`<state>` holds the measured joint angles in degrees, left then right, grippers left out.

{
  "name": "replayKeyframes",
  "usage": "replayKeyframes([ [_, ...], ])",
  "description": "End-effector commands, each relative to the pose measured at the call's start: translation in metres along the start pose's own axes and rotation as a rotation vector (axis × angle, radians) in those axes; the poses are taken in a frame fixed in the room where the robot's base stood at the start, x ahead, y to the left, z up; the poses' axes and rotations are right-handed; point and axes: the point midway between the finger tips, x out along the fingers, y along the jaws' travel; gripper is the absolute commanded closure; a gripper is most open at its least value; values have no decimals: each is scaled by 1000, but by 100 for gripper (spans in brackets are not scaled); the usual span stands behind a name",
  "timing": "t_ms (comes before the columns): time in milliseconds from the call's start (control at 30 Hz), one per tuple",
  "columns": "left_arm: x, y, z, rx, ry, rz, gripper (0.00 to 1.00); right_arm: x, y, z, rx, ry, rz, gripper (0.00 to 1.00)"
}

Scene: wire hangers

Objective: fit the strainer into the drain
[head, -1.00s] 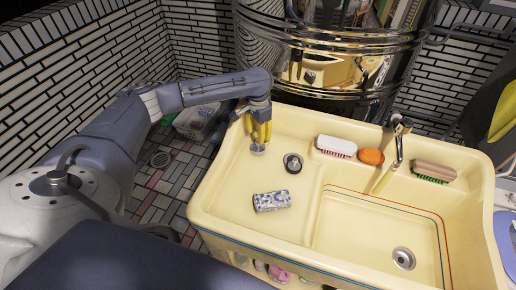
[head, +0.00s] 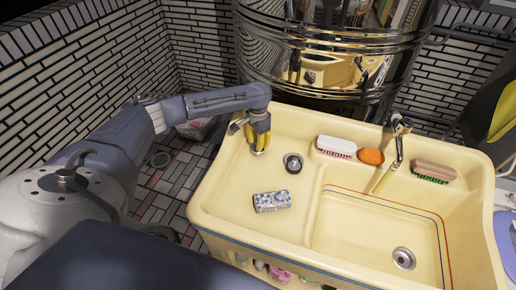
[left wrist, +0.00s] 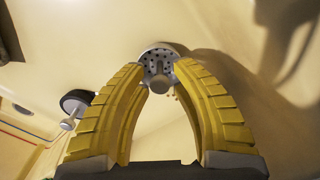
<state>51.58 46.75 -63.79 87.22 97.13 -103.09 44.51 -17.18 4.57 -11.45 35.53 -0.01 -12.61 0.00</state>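The strainer (left wrist: 155,52) is a pale metal disc with holes and a central knob, on the sink's raised left ledge. In the head view, only a bit of the strainer (head: 258,152) shows under my left gripper (head: 259,140). In the left wrist view, the left gripper's (left wrist: 160,68) yellow fingers are apart, with the knob between their tips. I see no clear grip on it. The drain (head: 403,258) is a round metal fitting in the floor of the right basin, well away from the gripper. My right gripper is not in view.
A black-rimmed stopper (head: 293,163) stands close right of the gripper, and a blue-and-white patterned block (head: 272,201) lies nearer. A white brush (head: 337,146), orange soap (head: 371,156), tap (head: 398,150) and brown brush (head: 433,170) line the back. The basin floor is clear.

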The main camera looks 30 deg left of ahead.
Motion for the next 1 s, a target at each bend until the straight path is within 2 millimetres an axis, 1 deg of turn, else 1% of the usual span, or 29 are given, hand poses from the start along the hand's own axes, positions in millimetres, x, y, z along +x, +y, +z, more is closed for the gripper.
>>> replayKeyframes([
  [33, 0, 0, 0, 0, 0, 0, 82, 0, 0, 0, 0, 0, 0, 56],
  [200, 0, 0, 0, 0, 0, 0, 100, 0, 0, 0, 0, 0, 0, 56],
  [800, -1, 0, 0, 0, 0, 0, 100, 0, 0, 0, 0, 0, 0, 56],
  [1000, -9, 0, -1, 0, 2, 0, 100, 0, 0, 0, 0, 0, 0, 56],
])
